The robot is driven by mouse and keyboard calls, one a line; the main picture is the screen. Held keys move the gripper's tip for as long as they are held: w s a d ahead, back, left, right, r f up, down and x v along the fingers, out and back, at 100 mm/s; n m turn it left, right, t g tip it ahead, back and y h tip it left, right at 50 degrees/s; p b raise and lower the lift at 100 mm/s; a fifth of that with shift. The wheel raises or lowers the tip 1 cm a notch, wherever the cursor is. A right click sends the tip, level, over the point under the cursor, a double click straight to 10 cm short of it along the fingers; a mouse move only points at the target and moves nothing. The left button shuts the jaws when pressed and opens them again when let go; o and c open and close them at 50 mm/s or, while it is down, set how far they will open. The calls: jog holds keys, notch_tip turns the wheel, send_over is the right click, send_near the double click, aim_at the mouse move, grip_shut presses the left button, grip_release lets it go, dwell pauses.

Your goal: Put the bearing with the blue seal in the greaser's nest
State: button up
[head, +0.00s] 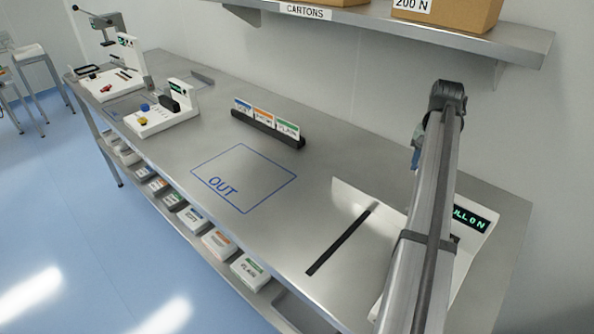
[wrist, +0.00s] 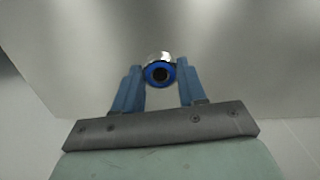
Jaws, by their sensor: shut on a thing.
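My gripper (wrist: 159,78) is shut on a small round bearing (wrist: 150,74) with a blue seal and a dark centre, held between the tips of its two blue fingers in the wrist view. A bright metal rim shows above the seal. In the head view my arm crosses the right side, and the gripper and bearing cannot be made out. Two white machines stand at the far left of the bench: one with blue and yellow parts (head: 152,120), and one behind it with a lever press (head: 113,83). I cannot tell which is the greaser, and no nest can be made out.
A white fixture with a green display (head: 470,220) stands at the right behind my arm. A card rack (head: 268,128) stands at the back of the steel bench. The outlined OUT square (head: 245,178) is bare. A shelf (head: 385,27) with cartons hangs above.

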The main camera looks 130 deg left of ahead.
jog(key=s+d+n, duration=0.1)
jog(key=s+d, duration=0.4)
jog(key=s, duration=0.5)
jog(key=s+d, duration=0.6)
jog(key=s, duration=0.4)
jog(key=r+n, duration=0.2)
send_over(255, 182)
jog(key=shift+f, duration=4.75)
jog(key=shift+f, duration=0.15)
jog(key=o, duration=1)
notch_tip(255, 182, up, 11)
jog(key=shift+r, duration=0.2)
jog(key=shift+o, duration=0.5)
jog(key=shift+r, duration=0.45)
